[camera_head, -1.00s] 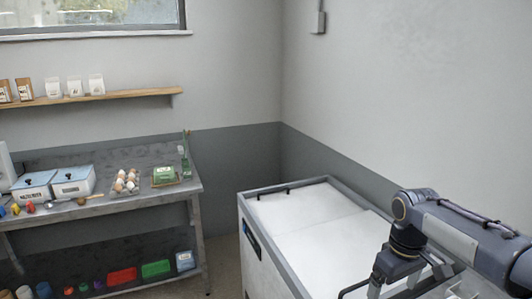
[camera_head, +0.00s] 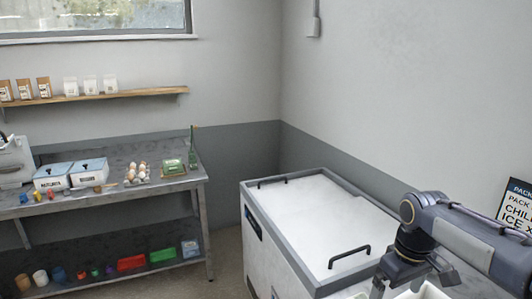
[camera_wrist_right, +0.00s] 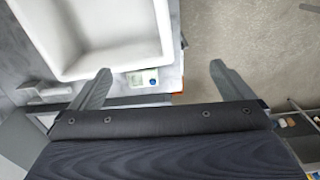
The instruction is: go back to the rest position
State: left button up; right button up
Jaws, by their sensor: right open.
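My right gripper (camera_head: 400,272) shows at the lower right of the head view, hanging down from my right arm. A white tray or basin (camera_wrist_right: 95,38) lies beyond the left finger in that view, and a white edge (camera_head: 425,291) shows below the gripper in the head view. My left gripper is not in view.
A chest freezer (camera_head: 310,222) with a white top and black handles stands left of my right arm. A steel bench (camera_head: 110,196) holds eggs (camera_head: 138,171) and lidded tubs. A sign (camera_head: 516,200) is at the right. Bare floor (camera_wrist_right: 240,30) shows in the wrist view.

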pick_arm(q)
notch_tip(320, 180, down, 10)
jog(key=b, duration=0.9)
jog(key=shift+w+r, duration=0.2)
jog(key=shift+r, duration=0.05)
pick_arm(e)
jog(key=s+a+f+m+t+y, duration=0.1)
jog(key=s+a+f+m+t, duration=0.1)
jog(key=s+f, duration=0.4)
jog(key=s+a+f+m+t+y, duration=0.2)
jog(key=s+f, duration=0.5)
jog(key=s, duration=0.7)
jog(key=a+m+t, duration=0.1)
jog(key=a+m, duration=0.1)
jog(key=a, duration=0.1)
jog(key=shift+s+f+y, duration=0.15)
jog(key=shift+s+y, duration=0.15)
jog(key=shift+s, duration=0.05)
